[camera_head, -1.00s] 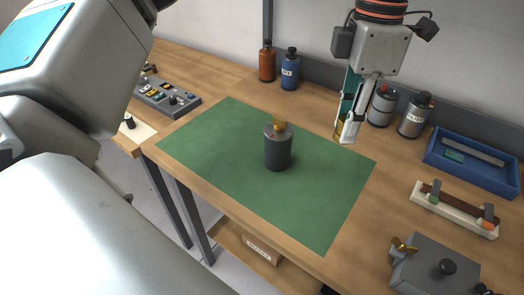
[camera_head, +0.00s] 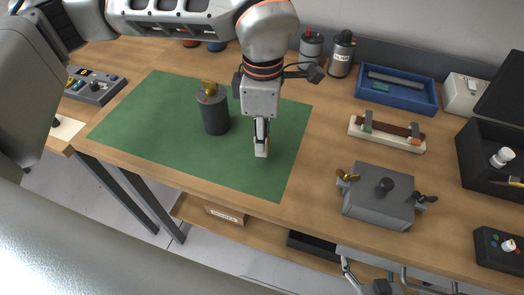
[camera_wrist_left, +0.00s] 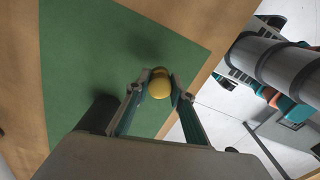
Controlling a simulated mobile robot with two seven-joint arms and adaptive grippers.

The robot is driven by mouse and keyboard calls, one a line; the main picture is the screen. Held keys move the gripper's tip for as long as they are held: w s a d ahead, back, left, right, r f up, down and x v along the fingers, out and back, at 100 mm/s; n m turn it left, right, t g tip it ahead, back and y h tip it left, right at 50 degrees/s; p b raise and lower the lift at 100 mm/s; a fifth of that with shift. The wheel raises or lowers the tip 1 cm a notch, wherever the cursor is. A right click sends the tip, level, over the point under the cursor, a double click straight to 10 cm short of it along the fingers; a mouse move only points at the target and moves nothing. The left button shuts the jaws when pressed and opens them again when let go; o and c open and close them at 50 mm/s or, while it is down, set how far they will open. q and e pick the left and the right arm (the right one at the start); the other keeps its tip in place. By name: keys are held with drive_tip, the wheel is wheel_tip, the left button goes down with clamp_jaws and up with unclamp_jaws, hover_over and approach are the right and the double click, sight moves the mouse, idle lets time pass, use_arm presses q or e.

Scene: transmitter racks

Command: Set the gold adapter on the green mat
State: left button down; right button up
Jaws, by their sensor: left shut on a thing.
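The green mat (camera_head: 160,148) lies on the wooden bench. My left gripper (camera_head: 261,147) points down over the right part of the mat in the head view. In the left wrist view its fingertips (camera_wrist_left: 160,88) are shut on the gold adapter (camera_wrist_left: 159,84), which shows as a rounded yellow end over green. The fingers hide the adapter in the head view, and I cannot tell whether it touches the mat. My right gripper (camera_head: 364,280) shows only in part at the lower edge of the head view; its opening is unclear.
A dark cylinder (camera_head: 214,114) with a gold top piece (camera_head: 208,88) stands on the mat, left of my left gripper. A grey box (camera_head: 378,203) with wing nuts, a white rack (camera_head: 387,136) and a blue tray (camera_head: 395,98) are to the right. The mat's front part is clear.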

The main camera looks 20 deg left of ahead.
sight(263, 164)
use_arm(q)
drive_tip(key=shift+f, duration=2.75)
drive_tip(key=shift+f, duration=0.2)
drive_tip(key=c, duration=1.8)
unclamp_jaws()
drive_tip(key=shift+o, duration=0.2)
drive_tip(key=shift+r, duration=0.15)
wheel_tip(263, 164, up, 12)
drive_tip(key=shift+r, duration=0.1)
